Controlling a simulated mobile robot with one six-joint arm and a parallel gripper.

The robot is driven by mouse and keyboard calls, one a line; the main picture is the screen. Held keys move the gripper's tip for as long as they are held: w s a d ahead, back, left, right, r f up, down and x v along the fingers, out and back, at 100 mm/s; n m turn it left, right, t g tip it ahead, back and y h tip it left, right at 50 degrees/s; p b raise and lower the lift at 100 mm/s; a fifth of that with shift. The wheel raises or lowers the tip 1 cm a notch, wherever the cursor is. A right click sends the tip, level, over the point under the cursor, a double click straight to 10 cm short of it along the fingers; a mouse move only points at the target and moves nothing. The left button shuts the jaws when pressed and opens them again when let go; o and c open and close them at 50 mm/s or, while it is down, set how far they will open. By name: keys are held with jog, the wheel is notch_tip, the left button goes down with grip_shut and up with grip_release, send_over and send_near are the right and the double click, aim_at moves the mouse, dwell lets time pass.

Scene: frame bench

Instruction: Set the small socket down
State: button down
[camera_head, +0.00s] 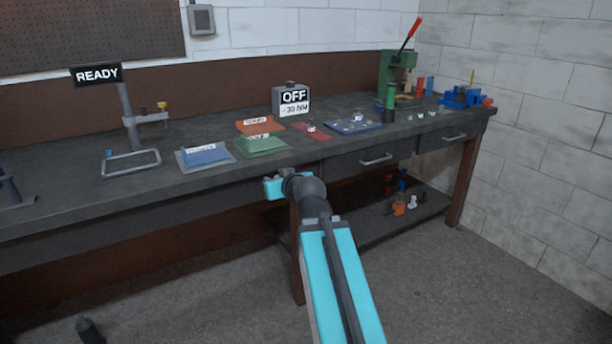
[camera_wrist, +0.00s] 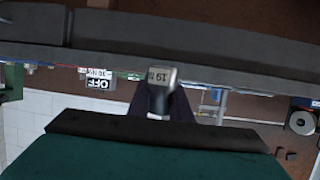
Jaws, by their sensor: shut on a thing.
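The small socket (camera_wrist: 160,76) is a grey metal piece with a pale face marked "19", seen close up in the middle of the wrist view. My gripper (camera_wrist: 161,98) is shut on it, with a dark finger on each side. In the head view my gripper (camera_head: 275,187) is in front of the bench's front edge, near the middle drawers. The socket cannot be made out in that view. The dark bench (camera_head: 70,208) has a blue tray (camera_head: 357,126) holding several small pieces, some with white labels.
Blue (camera_head: 205,157), green (camera_head: 263,146) and orange (camera_head: 260,126) holders and a red mat (camera_head: 311,132) lie on the bench. Behind are an "OFF" box (camera_head: 291,105) and a "READY" stand (camera_head: 129,115). A green press (camera_head: 397,70) stands at right. The front-left top is mostly clear.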

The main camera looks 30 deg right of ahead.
jog(key=w+a, duration=0.2)
jog(key=a, duration=0.8)
jog(key=w+a+f+y, duration=0.1)
jog(key=w+a, duration=0.2)
jog(key=a, duration=0.7)
jog(key=shift+w+f+n, duration=0.2)
jog(key=shift+w+n, duration=0.05)
jog(key=shift+n, duration=0.15)
